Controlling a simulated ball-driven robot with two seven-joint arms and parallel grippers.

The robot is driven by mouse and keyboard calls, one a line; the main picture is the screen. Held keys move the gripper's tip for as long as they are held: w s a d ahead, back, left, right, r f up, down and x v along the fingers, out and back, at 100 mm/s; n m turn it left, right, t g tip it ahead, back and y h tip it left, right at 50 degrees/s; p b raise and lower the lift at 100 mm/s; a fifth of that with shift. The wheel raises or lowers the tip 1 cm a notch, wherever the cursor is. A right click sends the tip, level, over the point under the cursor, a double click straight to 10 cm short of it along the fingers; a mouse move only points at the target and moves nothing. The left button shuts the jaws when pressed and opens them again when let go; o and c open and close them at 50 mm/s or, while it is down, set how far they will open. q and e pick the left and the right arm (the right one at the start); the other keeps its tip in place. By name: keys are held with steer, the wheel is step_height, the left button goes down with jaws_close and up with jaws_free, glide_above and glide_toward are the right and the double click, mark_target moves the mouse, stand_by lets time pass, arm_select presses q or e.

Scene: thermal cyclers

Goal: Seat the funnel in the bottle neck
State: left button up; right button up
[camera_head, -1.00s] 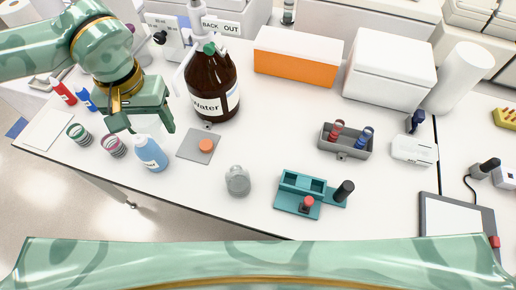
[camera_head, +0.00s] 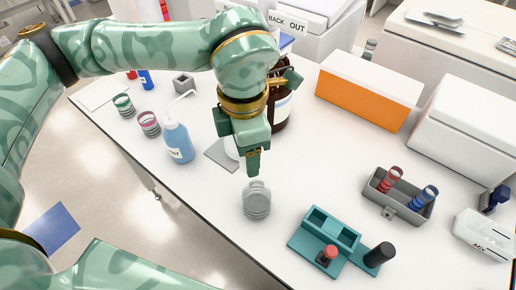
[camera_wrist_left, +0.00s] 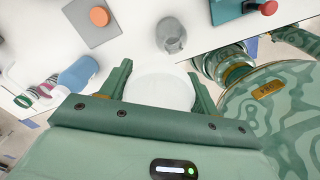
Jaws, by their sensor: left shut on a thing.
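A clear grey bottle (camera_head: 257,201) stands upright on the white table in the head view, just in front of my left gripper (camera_head: 240,148). It also shows at the top of the left wrist view (camera_wrist_left: 171,36). My left gripper is shut on the pale, translucent funnel (camera_wrist_left: 160,90), whose round rim lies between the fingers in the left wrist view. In the head view only a white sliver of the funnel (camera_head: 231,149) shows beside the fingers. Its stem is hidden. The funnel and bottle appear apart. My right gripper is not in view.
A grey mat (camera_head: 215,158) lies behind the bottle; an orange cap (camera_wrist_left: 99,17) is on it. A blue wash bottle (camera_head: 178,143) stands left. A brown bottle (camera_head: 283,108) is behind my gripper. A teal rack (camera_head: 312,242) and grey tray (camera_head: 378,204) are on the right.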

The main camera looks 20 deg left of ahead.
arm_select(q)
steer(key=n, duration=0.2)
steer(key=d+n, duration=0.1)
steer(key=n, duration=0.1)
steer(key=d+n, duration=0.1)
steer(key=n, duration=0.1)
steer(key=shift+s+d+r+n, duration=0.15)
steer(key=shift+s+r+n, duration=0.1)
steer(key=shift+r+n, duration=0.15)
steer(key=shift+f+b, duration=1.3)
steer(key=shift+f, duration=0.85)
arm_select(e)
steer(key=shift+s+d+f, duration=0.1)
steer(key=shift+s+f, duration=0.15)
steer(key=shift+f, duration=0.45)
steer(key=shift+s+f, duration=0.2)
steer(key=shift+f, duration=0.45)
arm_select(q)
steer(key=shift+f, duration=0.1)
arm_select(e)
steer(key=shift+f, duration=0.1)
arm_select(q)
steer(key=shift+f+b, duration=0.8)
steer(key=shift+f, duration=0.1)
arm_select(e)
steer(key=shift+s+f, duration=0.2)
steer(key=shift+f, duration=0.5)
